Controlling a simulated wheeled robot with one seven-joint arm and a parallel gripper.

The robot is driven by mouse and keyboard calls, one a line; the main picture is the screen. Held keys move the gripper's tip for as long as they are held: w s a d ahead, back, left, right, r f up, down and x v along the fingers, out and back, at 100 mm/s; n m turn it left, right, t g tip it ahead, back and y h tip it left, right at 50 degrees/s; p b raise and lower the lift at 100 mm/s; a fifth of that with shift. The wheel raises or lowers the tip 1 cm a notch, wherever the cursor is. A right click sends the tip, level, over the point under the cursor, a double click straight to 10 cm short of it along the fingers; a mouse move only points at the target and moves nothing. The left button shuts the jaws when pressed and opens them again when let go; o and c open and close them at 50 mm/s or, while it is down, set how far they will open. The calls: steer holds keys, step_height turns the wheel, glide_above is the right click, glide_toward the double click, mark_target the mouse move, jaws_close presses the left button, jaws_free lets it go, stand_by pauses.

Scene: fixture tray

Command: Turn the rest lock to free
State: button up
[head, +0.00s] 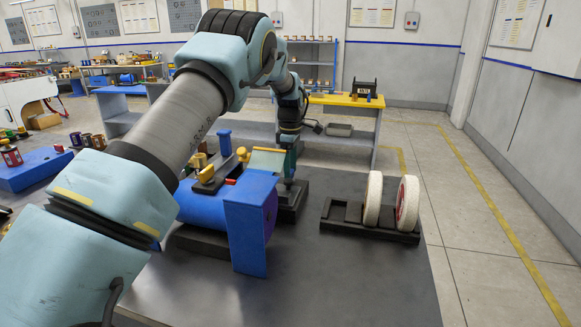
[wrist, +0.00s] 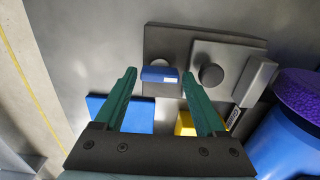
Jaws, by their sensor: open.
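A blue machine (head: 205,205) with an upright blue side plate (head: 247,225) stands on the bench in the head view. In the wrist view, a small blue tab (wrist: 160,75) with a pale label lies over a dark grey plate (wrist: 160,38); it may be the rest lock, but I cannot tell its setting. A round dark knob (wrist: 211,74) is just right of it. My gripper (wrist: 159,73) is open, with the tab between its green fingertips in the picture; I see no contact. In the head view my gripper is largely hidden behind the machine.
Two pale wheels (head: 373,198) stand in a black rack (head: 340,218) right of the machine. In the wrist view, a purple disc (wrist: 297,88) on a blue body (wrist: 285,140) is close at right. A yellow block (wrist: 185,122) is near the right finger. The front bench top (head: 340,280) is clear.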

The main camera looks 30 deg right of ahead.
steer(key=shift+f, duration=0.25)
steer(key=c, duration=1.1)
